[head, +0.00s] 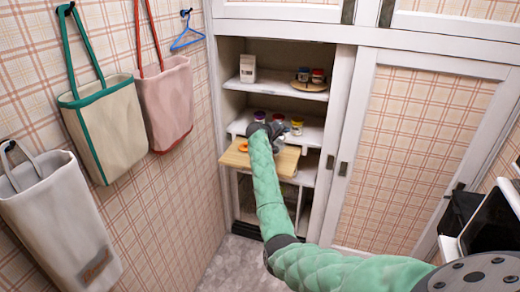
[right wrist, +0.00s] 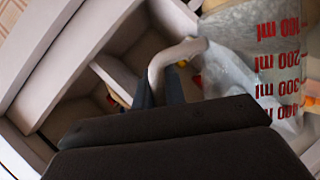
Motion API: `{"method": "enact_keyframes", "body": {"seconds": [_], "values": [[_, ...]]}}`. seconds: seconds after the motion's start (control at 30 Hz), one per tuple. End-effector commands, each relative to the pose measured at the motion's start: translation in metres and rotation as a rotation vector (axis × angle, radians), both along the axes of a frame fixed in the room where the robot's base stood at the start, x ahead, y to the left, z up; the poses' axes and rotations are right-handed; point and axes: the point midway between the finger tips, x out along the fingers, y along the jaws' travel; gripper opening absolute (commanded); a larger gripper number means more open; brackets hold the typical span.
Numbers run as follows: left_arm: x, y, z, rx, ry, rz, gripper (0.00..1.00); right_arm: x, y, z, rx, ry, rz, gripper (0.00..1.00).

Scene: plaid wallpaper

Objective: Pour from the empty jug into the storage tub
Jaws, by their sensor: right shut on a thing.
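The jug (right wrist: 272,60) is clear, with red millilitre marks, and shows in the right wrist view. No contents can be made out in it. Its pale curved handle (right wrist: 172,58) runs to the dark fingers of my right gripper (right wrist: 160,92), which is shut on it. In the head view my right gripper (head: 270,131) is inside the open cupboard, above a wooden board. The jug is mostly hidden there by the gripper and arm. Its tilt is hard to judge. I cannot pick out the storage tub for sure. My left gripper is not in view.
The wooden board (head: 236,159) juts out from the cupboard, with an orange item (head: 243,147) on it. Jars with coloured lids (head: 297,127) stand just behind. A shelf (head: 305,92) lies above. The door frame (head: 338,120) is close on the right.

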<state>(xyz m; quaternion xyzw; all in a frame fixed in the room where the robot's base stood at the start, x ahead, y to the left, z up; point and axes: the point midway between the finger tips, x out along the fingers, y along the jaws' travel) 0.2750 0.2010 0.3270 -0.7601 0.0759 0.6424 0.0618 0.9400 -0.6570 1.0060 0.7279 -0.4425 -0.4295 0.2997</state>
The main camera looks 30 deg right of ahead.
Motion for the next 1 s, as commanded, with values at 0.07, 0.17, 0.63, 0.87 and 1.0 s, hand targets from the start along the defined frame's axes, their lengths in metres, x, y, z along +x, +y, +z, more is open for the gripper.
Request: {"method": "enact_keyframes", "body": {"seconds": [0.07, 0.17, 0.63, 0.87, 1.0], "values": [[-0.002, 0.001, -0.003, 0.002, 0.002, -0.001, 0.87, 0.001, 0.001, 0.002, -0.005, 0.01, 0.0, 0.0], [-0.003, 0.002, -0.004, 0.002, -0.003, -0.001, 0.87, 0.002, 0.001, 0.003, -0.01, 0.021, 0.0, 0.0], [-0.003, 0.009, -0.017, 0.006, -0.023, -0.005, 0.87, 0.009, 0.004, 0.013, -0.049, 0.089, 0.0, 0.0], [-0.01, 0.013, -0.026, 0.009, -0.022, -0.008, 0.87, 0.013, 0.007, 0.014, -0.072, 0.134, 0.001, 0.0], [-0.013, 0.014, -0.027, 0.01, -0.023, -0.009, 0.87, 0.016, 0.008, 0.015, -0.086, 0.159, 0.0, 0.0]]}}
